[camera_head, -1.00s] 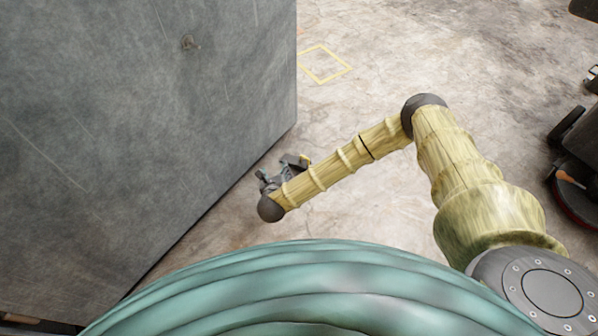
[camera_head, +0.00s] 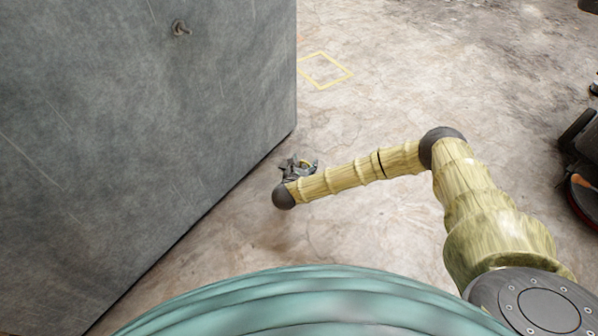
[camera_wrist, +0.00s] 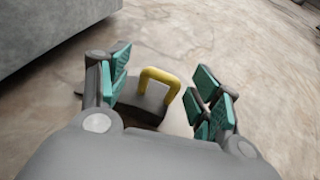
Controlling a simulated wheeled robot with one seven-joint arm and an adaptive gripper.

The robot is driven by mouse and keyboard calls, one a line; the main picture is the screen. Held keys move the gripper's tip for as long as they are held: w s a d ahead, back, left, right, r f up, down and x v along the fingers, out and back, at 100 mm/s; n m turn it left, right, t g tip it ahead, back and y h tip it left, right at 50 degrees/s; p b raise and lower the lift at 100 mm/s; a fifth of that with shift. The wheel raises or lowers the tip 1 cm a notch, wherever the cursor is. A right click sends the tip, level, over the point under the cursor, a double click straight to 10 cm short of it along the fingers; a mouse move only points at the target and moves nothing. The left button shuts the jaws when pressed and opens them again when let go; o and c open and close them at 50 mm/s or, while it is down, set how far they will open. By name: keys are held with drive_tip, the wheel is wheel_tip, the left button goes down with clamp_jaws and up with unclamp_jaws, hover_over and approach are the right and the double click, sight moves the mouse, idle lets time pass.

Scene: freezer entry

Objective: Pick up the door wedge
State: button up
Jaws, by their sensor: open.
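The door wedge (camera_wrist: 146,97) is a dark grey piece with a yellow loop handle on top. In the wrist view it lies on the floor between and beyond the fingers of my gripper (camera_wrist: 162,97), which is open with nothing held.
A large grey panel (camera_head: 150,120) with a small knob stands at the left, its lower edge close to my gripper. A yellow square outline (camera_head: 325,70) is marked on the floor. A dark wheeled object (camera_head: 582,165) is at the right edge. The floor between is clear.

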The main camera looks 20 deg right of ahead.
drive_tip(key=shift+w+d+f+b, duration=0.45)
drive_tip(key=shift+w+f+b, duration=0.25)
drive_tip(key=shift+b, duration=0.1)
drive_tip(key=b+x, duration=0.2)
drive_tip(key=shift+w+d+f, duration=0.2)
drive_tip(key=shift+w, duration=0.1)
drive_tip(key=shift+w+d, duration=0.15)
drive_tip(key=shift+w, duration=0.15)
drive_tip(key=c, duration=1.3)
